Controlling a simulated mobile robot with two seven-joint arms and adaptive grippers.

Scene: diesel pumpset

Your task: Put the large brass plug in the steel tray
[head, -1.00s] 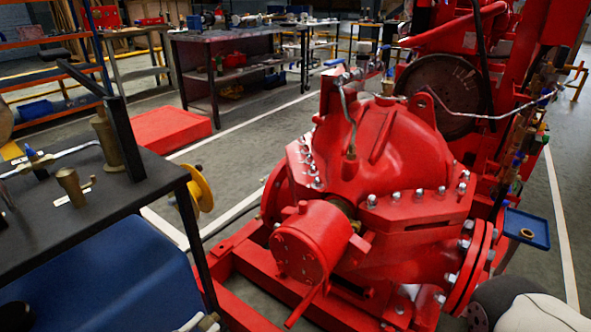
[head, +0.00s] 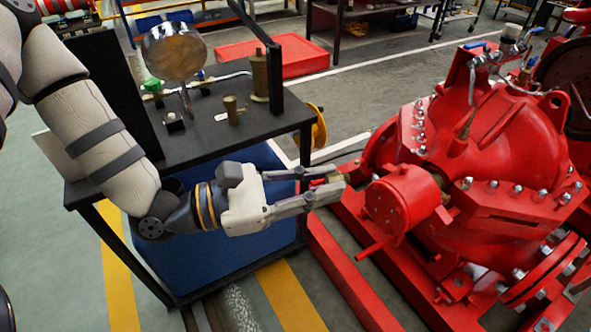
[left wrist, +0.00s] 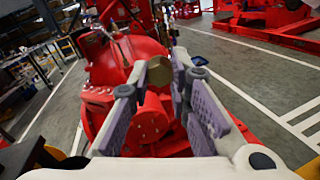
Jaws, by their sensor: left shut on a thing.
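My left gripper (head: 338,184) reaches in from the left in the head view, past the table's right edge and close to the red pump. Its fingers are shut on a brass plug (left wrist: 160,71), seen as a round brass face between the fingertips in the left wrist view. In the head view the fingers mostly hide the plug. I cannot make out a steel tray in any view. My right gripper is not in view.
The red pump (head: 500,135) fills the right side. A black table (head: 205,145) holds a shiny round disc (head: 175,50), a short brass piece (head: 232,110) and a taller brass piece (head: 260,75). A yellow wheel (head: 318,125) stands beside it. A red block (head: 275,55) lies behind.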

